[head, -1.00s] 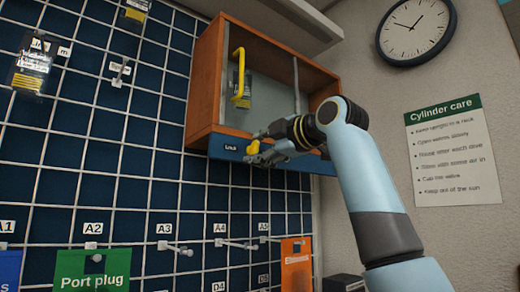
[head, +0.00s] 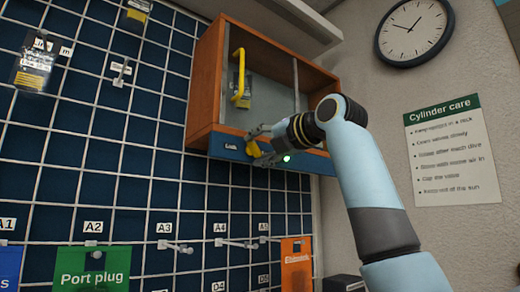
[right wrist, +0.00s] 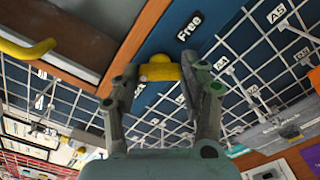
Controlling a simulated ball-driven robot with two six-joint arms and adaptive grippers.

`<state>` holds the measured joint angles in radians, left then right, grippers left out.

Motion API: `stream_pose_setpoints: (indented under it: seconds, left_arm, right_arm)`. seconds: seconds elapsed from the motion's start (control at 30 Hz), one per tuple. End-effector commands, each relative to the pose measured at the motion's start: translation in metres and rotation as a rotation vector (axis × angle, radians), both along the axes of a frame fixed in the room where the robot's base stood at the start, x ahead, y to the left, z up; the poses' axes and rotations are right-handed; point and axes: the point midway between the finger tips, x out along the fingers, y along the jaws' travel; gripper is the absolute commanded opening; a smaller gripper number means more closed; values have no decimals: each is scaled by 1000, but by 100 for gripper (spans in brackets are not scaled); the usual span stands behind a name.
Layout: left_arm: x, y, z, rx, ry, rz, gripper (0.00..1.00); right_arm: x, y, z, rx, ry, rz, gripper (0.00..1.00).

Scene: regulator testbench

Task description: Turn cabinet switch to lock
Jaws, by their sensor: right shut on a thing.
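The cabinet (head: 204,80) is an orange-brown wooden box on the grid wall with a blue strip (head: 222,146) along its lower front. The yellow switch (head: 252,147) sits on this strip, just right of a small label that seems to read "Lock" (head: 231,147). My right gripper (head: 260,145) is shut on the switch, one finger above and one below it. In the right wrist view the yellow switch (right wrist: 160,72) lies between the two fingers, near a "Free" label (right wrist: 189,27). A green light (head: 287,158) glows on the strip right of the switch. My left gripper is not in view.
A yellow handle (head: 241,75) stands out from the cabinet front above the switch. Hooks and labels dot the grid wall, with a green "Port plug" card (head: 92,272) and an orange card (head: 296,264) below. Open space lies below the cabinet.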

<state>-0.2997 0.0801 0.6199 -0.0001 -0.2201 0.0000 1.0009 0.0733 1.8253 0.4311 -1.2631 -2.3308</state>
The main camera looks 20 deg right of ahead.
Motion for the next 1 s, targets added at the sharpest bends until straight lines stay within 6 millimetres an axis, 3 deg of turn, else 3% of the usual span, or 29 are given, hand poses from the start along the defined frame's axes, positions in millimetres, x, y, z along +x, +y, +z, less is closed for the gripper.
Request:
stream_pose_setpoints:
  seconds: [0.3,0.83,0.87,1.0]
  left_arm:
    - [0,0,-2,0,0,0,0]
    - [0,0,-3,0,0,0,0]
    - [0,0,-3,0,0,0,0]
    - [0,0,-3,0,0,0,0]
  right_arm:
    - [1,0,-3,-109,-31,2,12]
    - [1,0,-4,-130,-38,2,12]
    - [1,0,-4,-130,-38,2,46]
    - [1,0,-3,-129,-40,1,64]
